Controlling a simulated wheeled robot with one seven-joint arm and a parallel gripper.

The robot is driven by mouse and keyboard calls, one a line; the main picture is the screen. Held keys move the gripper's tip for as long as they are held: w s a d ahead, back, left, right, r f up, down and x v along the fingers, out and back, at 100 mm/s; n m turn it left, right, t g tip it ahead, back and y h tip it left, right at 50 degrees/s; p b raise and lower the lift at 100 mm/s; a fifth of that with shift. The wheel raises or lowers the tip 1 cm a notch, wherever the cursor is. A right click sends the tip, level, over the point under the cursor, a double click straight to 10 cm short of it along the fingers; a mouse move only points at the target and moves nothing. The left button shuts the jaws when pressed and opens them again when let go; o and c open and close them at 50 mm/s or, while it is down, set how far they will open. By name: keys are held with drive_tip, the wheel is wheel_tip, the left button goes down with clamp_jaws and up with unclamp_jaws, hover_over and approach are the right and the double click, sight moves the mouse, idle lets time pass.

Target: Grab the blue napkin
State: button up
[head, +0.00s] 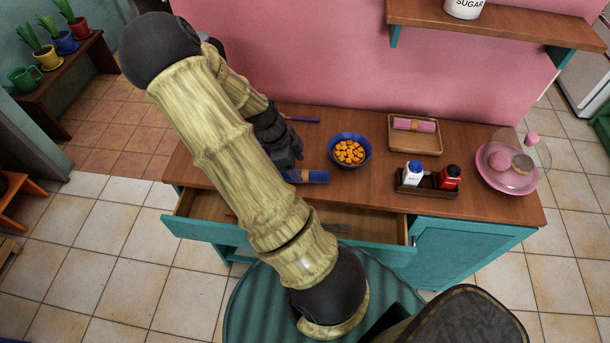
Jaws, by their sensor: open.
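The blue napkin (316,177) lies rolled on the wooden counter near its front edge, with an orange-brown band near its left part. My gripper (291,165), dark, is over the counter at the napkin's left end. It is open, and its fingers are mostly hidden by my arm. The napkin's left end is partly covered by the gripper. I cannot tell whether they touch.
A blue bowl (367,162) of orange pieces stands right of the napkin. Behind are a tray (395,145) and pink rolled napkin (414,125). A shaker caddy (425,191) and pink plate (513,181) stand right. An open drawer (365,219) juts out in front.

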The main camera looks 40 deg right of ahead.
sight(303, 173)
drive_tip(key=x, duration=0.3)
drive_tip(key=p+x, duration=0.1)
drive_tip(key=x, duration=0.1)
drive_tip(key=shift+w+d+f, duration=0.1)
drive_tip(key=shift+w+f, duration=0.05)
drive_tip(key=shift+w, duration=0.25)
drive_tip(key=c, duration=1.1)
